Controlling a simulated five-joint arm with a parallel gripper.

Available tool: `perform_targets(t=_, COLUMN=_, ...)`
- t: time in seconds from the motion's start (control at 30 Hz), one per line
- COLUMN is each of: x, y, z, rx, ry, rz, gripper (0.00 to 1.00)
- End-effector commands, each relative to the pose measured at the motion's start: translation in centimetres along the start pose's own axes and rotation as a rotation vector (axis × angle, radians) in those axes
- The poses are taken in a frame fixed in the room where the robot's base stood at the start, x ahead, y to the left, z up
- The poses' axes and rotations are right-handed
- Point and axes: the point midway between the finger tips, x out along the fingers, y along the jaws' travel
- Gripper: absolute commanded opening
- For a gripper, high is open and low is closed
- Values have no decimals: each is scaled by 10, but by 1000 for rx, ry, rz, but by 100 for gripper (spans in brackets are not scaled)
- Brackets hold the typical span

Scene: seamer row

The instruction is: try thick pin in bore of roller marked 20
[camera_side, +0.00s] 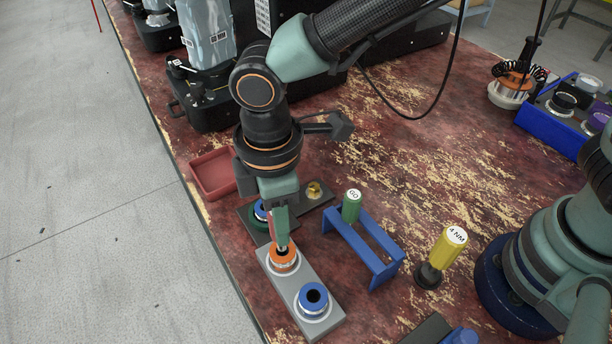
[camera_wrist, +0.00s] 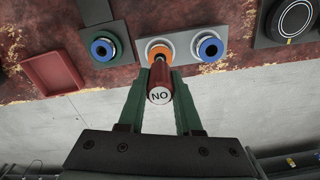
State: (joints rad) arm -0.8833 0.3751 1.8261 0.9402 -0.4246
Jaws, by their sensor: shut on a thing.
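My gripper (camera_side: 281,238) is shut on a dark red pin (camera_wrist: 160,82) with a white end marked NO. In the wrist view its two green fingers grip the pin's sides. The pin's thin metal tip points at the bore of an orange-ringed roller (camera_side: 284,266) on a light grey plate (camera_side: 296,290). The tip is at the bore mouth; I cannot tell how far in it is. The roller also shows in the wrist view (camera_wrist: 151,46). A blue-ringed roller (camera_side: 313,298) sits on the same plate. No number is readable on either roller.
Another blue roller (camera_wrist: 103,48) sits on a dark plate beside the grey one. A green pin marked GO (camera_side: 352,204) stands in a blue rack (camera_side: 381,272). A yellow-handled 4 NM tool (camera_side: 447,247) stands right of it. A red tray (camera_side: 213,176) lies behind.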

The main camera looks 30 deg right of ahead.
Motion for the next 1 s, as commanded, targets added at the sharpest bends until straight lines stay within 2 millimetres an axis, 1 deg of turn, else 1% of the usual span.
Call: perform_targets(t=1.0, x=-38, y=0, z=0, rx=0, ry=1, rz=0, gripper=0)
